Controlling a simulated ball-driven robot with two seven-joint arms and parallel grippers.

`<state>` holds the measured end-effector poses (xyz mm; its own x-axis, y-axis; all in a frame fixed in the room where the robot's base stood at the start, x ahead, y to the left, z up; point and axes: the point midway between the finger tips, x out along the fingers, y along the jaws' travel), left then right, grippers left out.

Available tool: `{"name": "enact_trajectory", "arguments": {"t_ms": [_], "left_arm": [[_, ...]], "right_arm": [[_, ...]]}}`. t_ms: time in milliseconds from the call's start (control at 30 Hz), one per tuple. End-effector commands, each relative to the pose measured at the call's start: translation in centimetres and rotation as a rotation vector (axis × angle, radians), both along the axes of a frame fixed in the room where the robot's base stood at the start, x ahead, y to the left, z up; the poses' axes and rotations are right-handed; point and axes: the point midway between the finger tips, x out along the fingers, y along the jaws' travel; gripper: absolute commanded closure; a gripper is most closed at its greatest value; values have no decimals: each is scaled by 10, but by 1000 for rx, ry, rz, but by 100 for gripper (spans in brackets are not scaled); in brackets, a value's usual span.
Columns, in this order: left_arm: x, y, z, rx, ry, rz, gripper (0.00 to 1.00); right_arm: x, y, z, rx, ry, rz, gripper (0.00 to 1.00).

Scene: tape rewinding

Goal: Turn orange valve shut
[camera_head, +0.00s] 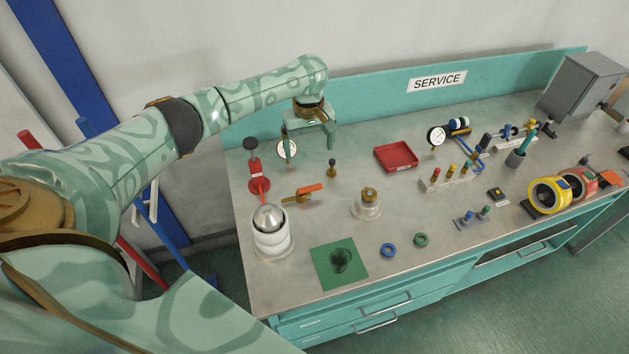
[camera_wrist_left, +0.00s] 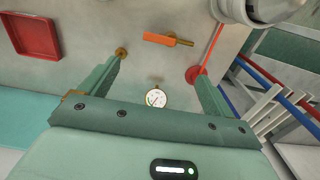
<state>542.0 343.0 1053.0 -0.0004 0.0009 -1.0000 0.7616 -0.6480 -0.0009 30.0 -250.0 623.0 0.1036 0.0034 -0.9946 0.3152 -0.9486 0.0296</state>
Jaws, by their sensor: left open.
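The orange valve (camera_head: 309,189), an orange lever handle on a brass body, lies on the steel bench top left of centre. It also shows in the left wrist view (camera_wrist_left: 158,38), at the top middle beyond the fingertips. My left gripper (camera_head: 309,149) is over the back of the bench, behind the valve and apart from it. In the left wrist view my left gripper (camera_wrist_left: 158,67) has its fingers spread wide, with nothing between them. My right gripper is not in view.
Near the valve are a pressure gauge (camera_wrist_left: 156,98), a red fitting (camera_head: 258,174), a small brass knob (camera_head: 332,165) and a silver-domed canister (camera_head: 270,233). A red tray (camera_head: 396,157) and brass-topped vessel (camera_head: 368,202) stand to the right. A teal backboard (camera_head: 370,98) edges the bench.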

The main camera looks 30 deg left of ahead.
Motion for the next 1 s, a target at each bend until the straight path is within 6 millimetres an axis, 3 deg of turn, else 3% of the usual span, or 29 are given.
{"name": "enact_trajectory", "arguments": {"t_ms": [33, 300, 500, 700, 1000], "left_arm": [[-1, 0, -16, 0, 4, 1, 11], [0, 0, -88, 0, 4, 0, 11], [0, -1, -128, -1, 2, 0, 11], [0, 0, -145, 0, 0, -2, 11], [0, 0, -146, -1, -2, -1, 11]], "right_arm": [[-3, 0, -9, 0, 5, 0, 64], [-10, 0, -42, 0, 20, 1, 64], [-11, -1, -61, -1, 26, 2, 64], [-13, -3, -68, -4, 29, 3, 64], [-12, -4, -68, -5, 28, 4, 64]]}}
